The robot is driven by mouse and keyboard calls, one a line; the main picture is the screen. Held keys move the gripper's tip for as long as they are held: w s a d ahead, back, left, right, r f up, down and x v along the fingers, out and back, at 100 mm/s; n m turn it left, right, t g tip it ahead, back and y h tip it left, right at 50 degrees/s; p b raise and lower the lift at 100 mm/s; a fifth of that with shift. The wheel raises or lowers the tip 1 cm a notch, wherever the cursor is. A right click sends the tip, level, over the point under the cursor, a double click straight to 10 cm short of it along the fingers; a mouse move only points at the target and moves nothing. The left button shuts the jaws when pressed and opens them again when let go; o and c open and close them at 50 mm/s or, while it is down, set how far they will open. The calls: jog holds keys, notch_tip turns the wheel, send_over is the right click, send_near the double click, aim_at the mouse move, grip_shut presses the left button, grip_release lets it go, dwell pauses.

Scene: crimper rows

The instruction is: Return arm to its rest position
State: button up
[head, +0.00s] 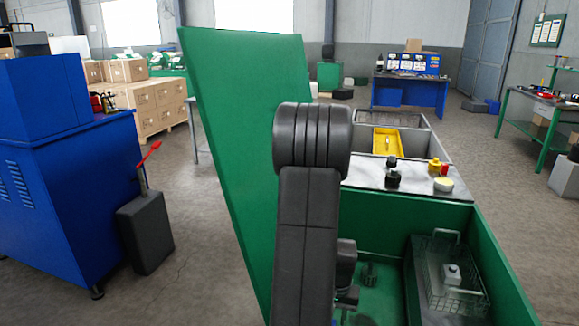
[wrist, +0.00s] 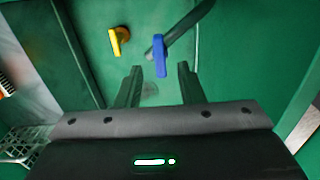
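My arm (head: 306,225) reaches down into an open green metal cabinet or bin (head: 500,265). In the wrist view my gripper (wrist: 160,74) is open, its two dark fingers spread and nothing held between them. A blue handle (wrist: 160,55) with a dark green pipe-like part lies just beyond the fingertips. A yellow handle (wrist: 119,40) is to its left. In the head view my arm hides most of the gripper and both handles.
The bin's raised green lid (head: 240,120) stands close to the left of my arm. A wire basket (head: 455,285) holding a small white item is inside at the right. A work surface (head: 365,174) with black and yellow parts lies behind. A blue cabinet (head: 65,200) stands left.

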notch_tip(320, 180, down, 4)
jog(key=shift+f, duration=0.1)
jog(key=shift+r+n+p, duration=0.25)
jog(key=shift+n+p, duration=0.2)
jog(key=shift+n, duration=0.45)
jog(key=n+p, duration=0.2)
jog(key=n, duration=0.2)
jog(key=shift+r, duration=0.3)
notch_tip(320, 180, up, 11)
jog(key=shift+f, duration=0.1)
